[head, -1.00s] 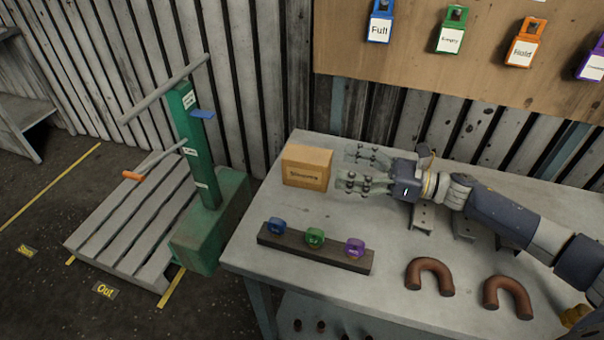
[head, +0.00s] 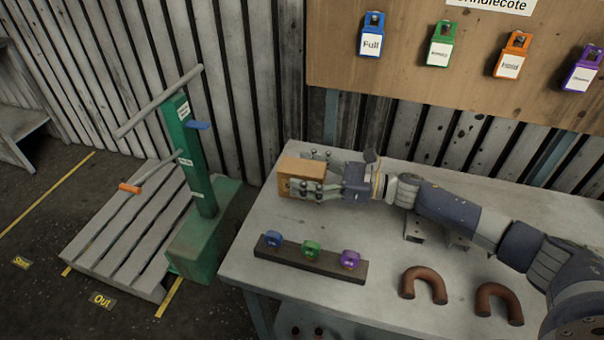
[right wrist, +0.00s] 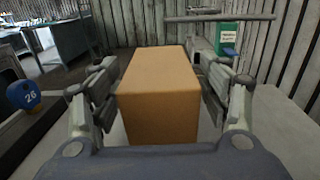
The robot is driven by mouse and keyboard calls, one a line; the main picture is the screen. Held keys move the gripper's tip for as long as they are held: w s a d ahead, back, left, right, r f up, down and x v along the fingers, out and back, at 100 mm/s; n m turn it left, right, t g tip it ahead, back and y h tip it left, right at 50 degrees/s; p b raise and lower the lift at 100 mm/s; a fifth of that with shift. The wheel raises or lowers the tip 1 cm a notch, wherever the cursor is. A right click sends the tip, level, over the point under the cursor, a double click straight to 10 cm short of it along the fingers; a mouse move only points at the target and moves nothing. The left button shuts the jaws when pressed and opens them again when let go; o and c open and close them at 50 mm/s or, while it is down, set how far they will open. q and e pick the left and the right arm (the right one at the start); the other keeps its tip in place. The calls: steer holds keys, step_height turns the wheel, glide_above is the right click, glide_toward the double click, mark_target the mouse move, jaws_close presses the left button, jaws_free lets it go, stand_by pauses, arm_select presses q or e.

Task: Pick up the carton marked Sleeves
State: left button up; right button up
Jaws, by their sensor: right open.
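The brown carton (head: 301,168) stands on the bench near its back left corner. Its printed label is mostly covered by a gripper finger in the head view. My right gripper (head: 318,175) is open, with its fingers on either side of the carton. In the right wrist view the carton (right wrist: 160,95) stands between the two fingers of the right gripper (right wrist: 160,105), with a narrow gap visible at each side. My left gripper is not in view.
A dark rack (head: 310,262) with blue, green and purple tags lies in front of the carton. Two brown U-shaped pipes (head: 424,284) lie at the front right. A green lever stand (head: 200,240) is left of the bench (head: 240,245).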

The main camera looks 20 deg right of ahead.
steer(key=shift+w+a+f, duration=0.1)
steer(key=shift+w+a, duration=0.15)
steer(key=shift+a, duration=0.2)
steer(key=shift+d, duration=0.1)
steer(key=shift+c, duration=0.2)
steer(key=c, duration=1.3)
steer(key=shift+o, duration=0.2)
